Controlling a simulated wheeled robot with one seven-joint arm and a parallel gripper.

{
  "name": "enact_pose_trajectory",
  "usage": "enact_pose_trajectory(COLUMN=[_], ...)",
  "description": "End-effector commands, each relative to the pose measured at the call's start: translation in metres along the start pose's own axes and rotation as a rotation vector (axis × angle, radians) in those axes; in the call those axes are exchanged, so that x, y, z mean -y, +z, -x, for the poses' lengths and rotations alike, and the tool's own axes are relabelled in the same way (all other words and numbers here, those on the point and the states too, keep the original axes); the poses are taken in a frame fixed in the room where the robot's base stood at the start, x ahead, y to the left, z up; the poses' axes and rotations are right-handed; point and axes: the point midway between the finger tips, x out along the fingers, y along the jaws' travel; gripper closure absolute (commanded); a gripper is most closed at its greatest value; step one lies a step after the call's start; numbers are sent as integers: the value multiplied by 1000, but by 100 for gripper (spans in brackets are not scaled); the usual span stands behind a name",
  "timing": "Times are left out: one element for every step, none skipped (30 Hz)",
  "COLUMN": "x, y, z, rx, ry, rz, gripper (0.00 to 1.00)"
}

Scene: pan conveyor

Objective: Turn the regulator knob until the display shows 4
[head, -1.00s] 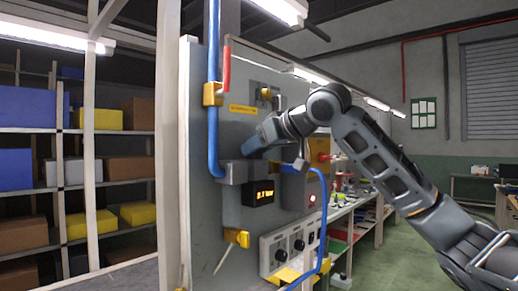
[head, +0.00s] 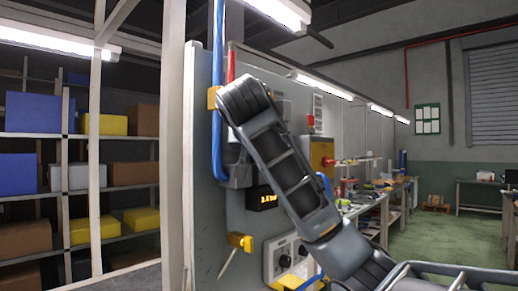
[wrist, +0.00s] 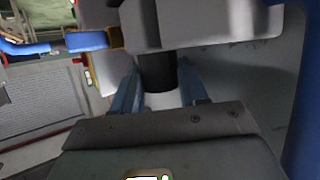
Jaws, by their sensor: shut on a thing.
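The regulator is a grey block (head: 238,172) on the upright panel, partly behind my arm in the head view. The dark display (head: 262,198) below it shows small amber characters; they look like 3.1 but are blurred and partly cut off by my arm. In the wrist view, the grey regulator body (wrist: 205,25) fills the top. A dark round knob (wrist: 157,72) sticks out from it between the blue fingers of my gripper (wrist: 158,88), which is shut on it. In the head view my gripper and the knob are hidden behind my arm.
A blue pipe (head: 217,130) runs down the panel (head: 203,230) beside the regulator. A yellow fitting (head: 240,242) sits below, near a white box with dark dials (head: 283,255). A blue hose (wrist: 80,42) leaves the regulator in the wrist view. Shelves stand at left.

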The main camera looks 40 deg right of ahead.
Motion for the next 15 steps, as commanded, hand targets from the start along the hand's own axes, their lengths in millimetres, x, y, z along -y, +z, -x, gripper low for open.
enact_pose_trajectory(x=[2, 2, 3, 3, 3, 3, 3, 3, 3, 3, 4, 3, 3, 3, 3], y=[-5, -5, -4, -3, -3, -2, -2, -2, -2, -1, -1, -1, -1, -1, 0], z=[2, 1, 1, 1, 0, 0, 0, 0, 0, 0, 0, 0, 0, 0, 0], rx=[10, 10, 10, 10, 9, 9, 9, 9, 9, 9, 10, 9, 10, 10, 9], ry=[25, 42, 62, 77, 91, 107, 117, 128, 139, 147, 153, 162, 167, 171, 175], rz=[-9, -16, -24, -30, -36, -44, -48, -53, -58, -61, -63, -66, -68, -69, -71], gripper=[87, 87, 87, 87, 87, 87, 87, 87, 87, 87, 87, 87, 87, 87, 87])
